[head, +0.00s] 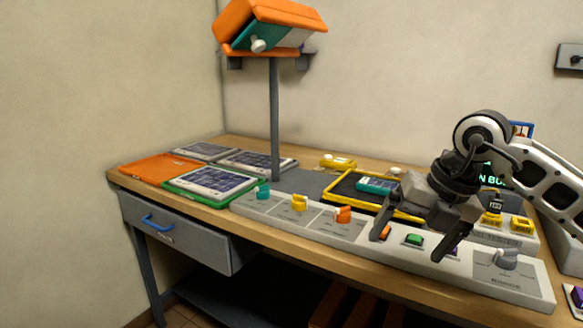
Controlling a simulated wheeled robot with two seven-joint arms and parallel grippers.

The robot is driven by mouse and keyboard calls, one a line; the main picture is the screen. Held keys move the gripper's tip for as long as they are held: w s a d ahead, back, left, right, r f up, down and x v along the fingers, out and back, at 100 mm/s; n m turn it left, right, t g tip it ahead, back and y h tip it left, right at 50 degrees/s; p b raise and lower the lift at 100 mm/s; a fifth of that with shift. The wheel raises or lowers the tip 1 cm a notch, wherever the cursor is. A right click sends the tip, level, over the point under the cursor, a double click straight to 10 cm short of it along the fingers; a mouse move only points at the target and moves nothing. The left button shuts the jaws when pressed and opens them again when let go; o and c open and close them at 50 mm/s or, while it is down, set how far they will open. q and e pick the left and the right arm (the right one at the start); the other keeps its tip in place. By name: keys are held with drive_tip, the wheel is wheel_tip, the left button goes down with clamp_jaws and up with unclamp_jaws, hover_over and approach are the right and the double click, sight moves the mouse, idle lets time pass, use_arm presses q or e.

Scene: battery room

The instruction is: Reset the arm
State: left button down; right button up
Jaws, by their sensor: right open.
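My right arm (480,150) comes in from the right, white and black, bent over the workbench. My right gripper (418,238) points down above the grey control panel (325,225), its two dark fingers apart with nothing between them. The fingers are close to the panel's orange and green buttons; I cannot tell whether they touch it. My left gripper is not in view.
The panel carries a teal knob (263,190), a yellow knob (299,202), an orange knob (343,214) and a green button (413,239). A yellow-rimmed black tray (345,192) lies behind. Solar panels (210,181) lie left. An orange-topped post (275,120) rises at the back.

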drive_tip(key=s+a+m+y+p, duration=0.1)
drive_tip(key=s+a+y, duration=0.3)
drive_tip(key=a+y, duration=0.25)
drive_tip(key=s+a+m+g+y, duration=0.1)
drive_tip(key=s+a+y, duration=0.2)
drive_tip(key=a+y, duration=0.3)
drive_tip(key=s+a+y+p, duration=0.1)
drive_tip(key=s+a+y, duration=0.35)
drive_tip(key=a, duration=0.35)
drive_tip(key=w+d+f+m+t+h+p, duration=0.15)
drive_tip(key=d+f+m+t+h, duration=0.35)
drive_tip(key=m+t, duration=0.5)
drive_tip(key=w+d+f+m+t+h, duration=0.2)
drive_tip(key=d+f+m+t+h, duration=0.35)
drive_tip(key=m, duration=0.75)
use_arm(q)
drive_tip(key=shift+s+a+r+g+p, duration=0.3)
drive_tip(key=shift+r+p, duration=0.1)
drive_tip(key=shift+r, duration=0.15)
use_arm(e)
drive_tip(key=s+d+f+m+g+h, duration=0.2)
drive_tip(key=s+f+m+g+h, duration=0.1)
drive_tip(key=s+f, duration=0.3)
drive_tip(key=s+d+f+m+g+h, duration=0.2)
drive_tip(key=s+f, duration=0.4)
drive_tip(key=f, duration=0.3)
drive_tip(key=shift+s+d+f+m+g+h, duration=0.2)
drive_tip(key=shift+s+d+m+g+h, duration=0.3)
drive_tip(key=shift+m+g, duration=0.4)
